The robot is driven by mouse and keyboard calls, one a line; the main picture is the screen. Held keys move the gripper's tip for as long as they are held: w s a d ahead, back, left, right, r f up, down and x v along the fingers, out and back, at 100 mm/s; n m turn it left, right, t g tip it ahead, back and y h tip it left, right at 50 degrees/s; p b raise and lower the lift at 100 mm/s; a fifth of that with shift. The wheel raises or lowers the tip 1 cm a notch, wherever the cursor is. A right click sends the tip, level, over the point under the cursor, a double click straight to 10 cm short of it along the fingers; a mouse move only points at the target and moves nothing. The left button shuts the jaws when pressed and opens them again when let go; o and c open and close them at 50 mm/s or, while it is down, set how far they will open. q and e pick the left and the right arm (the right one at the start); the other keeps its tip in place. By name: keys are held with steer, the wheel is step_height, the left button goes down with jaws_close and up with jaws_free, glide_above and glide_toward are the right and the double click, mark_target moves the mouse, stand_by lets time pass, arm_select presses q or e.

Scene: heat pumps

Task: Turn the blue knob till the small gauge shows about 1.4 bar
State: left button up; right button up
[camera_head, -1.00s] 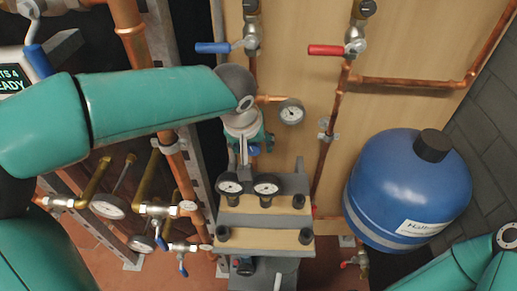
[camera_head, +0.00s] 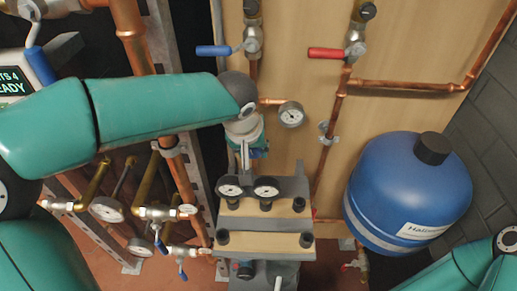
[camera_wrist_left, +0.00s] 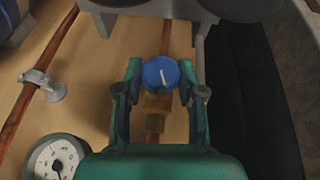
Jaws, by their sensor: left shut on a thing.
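The blue knob (camera_wrist_left: 161,76) sits between the two fingers of my left gripper (camera_wrist_left: 160,88) in the left wrist view. A white line on its face runs nearly upright, its top leaning slightly left. In the head view my left gripper (camera_head: 246,154) reaches down at the pipe, and the knob is mostly hidden behind it. The jaws are shut on the knob. The small gauge (camera_head: 291,114) is on a copper branch just right of my gripper. It also shows, cut off, in the left wrist view (camera_wrist_left: 55,160); its reading is too small to tell. My right gripper is out of view.
Two lever valves, blue (camera_head: 213,51) and red (camera_head: 326,54), stand above. A blue expansion tank (camera_head: 408,190) is at right. A grey-and-wood bracket with two dials (camera_head: 265,188) stands below my left gripper. Copper and brass pipes with gauges (camera_head: 107,209) crowd the left.

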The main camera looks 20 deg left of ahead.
arm_select(q)
steer(key=shift+w+d+r+y, duration=0.1)
steer(key=shift+d+r+y, duration=0.05)
steer(key=shift+y, duration=0.15)
stand_by(0.5)
steer(key=y+p, duration=0.1)
steer(key=y, duration=0.1)
steer(key=m+g+y+p, duration=0.1)
steer(key=y, duration=0.1)
steer(key=shift+w+d, duration=0.1)
steer(key=shift+d, duration=0.25)
steer(key=shift+o, duration=0.9)
steer(key=shift+a+y+p, duration=0.1)
steer(key=shift+y+p, duration=0.2)
steer(key=shift+y, duration=0.3)
steer(key=shift+d+m+g+y, duration=0.2)
steer(key=shift+m+g+y, duration=0.1)
steer(key=shift+y, duration=0.2)
steer(key=shift+c, duration=0.9)
steer(key=shift+a, duration=0.1)
steer(key=shift+f, duration=0.25)
steer(key=o, duration=1.1)
steer(key=shift+o, duration=0.2)
